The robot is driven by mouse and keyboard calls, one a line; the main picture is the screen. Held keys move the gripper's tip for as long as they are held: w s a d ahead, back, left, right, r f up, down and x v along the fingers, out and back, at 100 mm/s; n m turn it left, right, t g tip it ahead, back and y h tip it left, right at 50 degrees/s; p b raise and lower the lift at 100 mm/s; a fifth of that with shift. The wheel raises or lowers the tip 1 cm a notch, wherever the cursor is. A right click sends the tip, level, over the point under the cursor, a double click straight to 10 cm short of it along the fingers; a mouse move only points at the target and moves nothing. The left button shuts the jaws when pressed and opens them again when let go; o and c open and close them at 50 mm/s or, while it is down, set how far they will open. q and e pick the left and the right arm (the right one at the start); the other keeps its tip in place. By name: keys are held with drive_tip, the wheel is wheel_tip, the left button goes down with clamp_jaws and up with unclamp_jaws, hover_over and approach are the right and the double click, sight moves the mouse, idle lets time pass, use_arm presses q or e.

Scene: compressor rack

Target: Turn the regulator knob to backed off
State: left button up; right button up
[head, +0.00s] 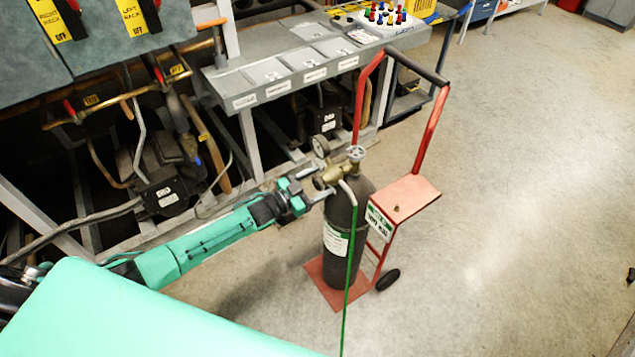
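A grey gas cylinder (339,245) stands upright on a red hand cart (404,195). A brass regulator (332,174) with a round gauge (320,146) sits at its top, beside the valve handwheel (356,153). My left gripper (316,184) reaches in from the left, its fingertips at the regulator's left side. The regulator knob is hidden or too small to make out among the fingers. I cannot tell whether the fingers are closed on it or only around it. My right gripper is not in view.
A green hose (350,270) hangs from the regulator down the cylinder's front. The compressor rack (250,160) with pipes and a grey labelled shelf (270,93) stands behind and left. A small board with coloured knobs (386,15) is at the back. Floor at right is clear.

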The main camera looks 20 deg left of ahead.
use_arm(q)
drive_tip(key=b+v, duration=0.3)
drive_tip(key=v, duration=1)
drive_tip(key=shift+s+a, duration=0.25)
drive_tip(key=shift+s, duration=0.05)
drive_tip(key=s+a+f+n+g+y, duration=0.25)
drive_tip(key=s+f, duration=0.25)
drive_tip(key=f, duration=0.6)
drive_tip(key=s+a+f+n+g+y, duration=0.15)
drive_tip(key=s+f+y, duration=0.25)
drive_tip(key=f, duration=0.7)
drive_tip(key=s+a+f+n+g+y, duration=0.1)
drive_tip(key=s+a+f+n+y, duration=0.3)
drive_tip(key=f, duration=0.7)
drive_tip(key=s+d+f+g, duration=0.2)
drive_tip(key=s+f, duration=0.3)
drive_tip(key=s, duration=0.6)
drive_tip(key=s+d+f+g, duration=0.3)
drive_tip(key=s+f, duration=0.3)
drive_tip(key=s, duration=0.5)
drive_tip(key=s+d+f+g, duration=0.3)
drive_tip(key=s+d+f, duration=0.2)
drive_tip(key=s, duration=0.6)
drive_tip(key=shift+s+f+m, duration=0.35)
drive_tip(key=shift+s+m, duration=0.05)
drive_tip(key=shift+y, duration=0.25)
